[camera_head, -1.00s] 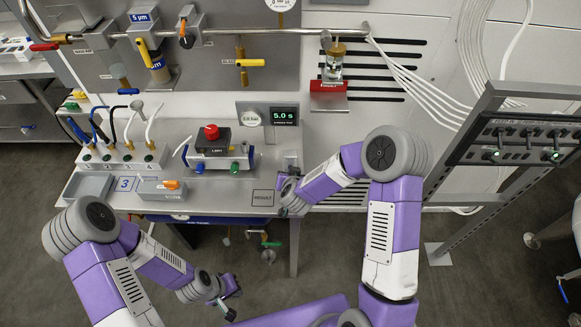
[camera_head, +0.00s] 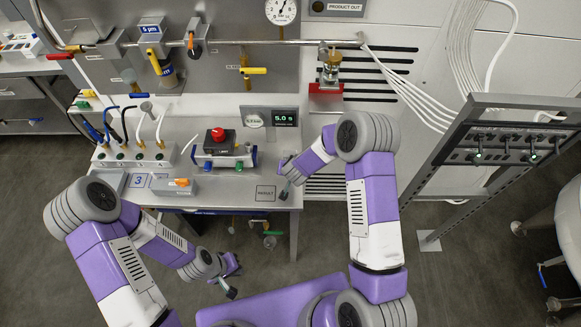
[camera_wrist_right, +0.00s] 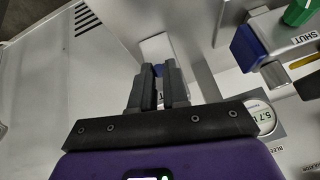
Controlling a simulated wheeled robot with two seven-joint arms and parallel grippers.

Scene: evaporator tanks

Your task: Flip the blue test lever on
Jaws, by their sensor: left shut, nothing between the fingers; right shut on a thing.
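A short blue lever (camera_head: 139,91) lies at the back left of the bench, below the blue-banded filter; I cannot read a label on it. Another blue part, a square block (camera_wrist_right: 246,47), shows near a SHUT label in the right wrist view. My right gripper (camera_head: 285,188) is at the bench's right front, beside the RESULT square. My left gripper (camera_head: 231,292) is shut and empty, low in front of the bench.
A pipe (camera_head: 260,42) with yellow and orange valves runs behind. A switch rack (camera_head: 505,143) stands at right.

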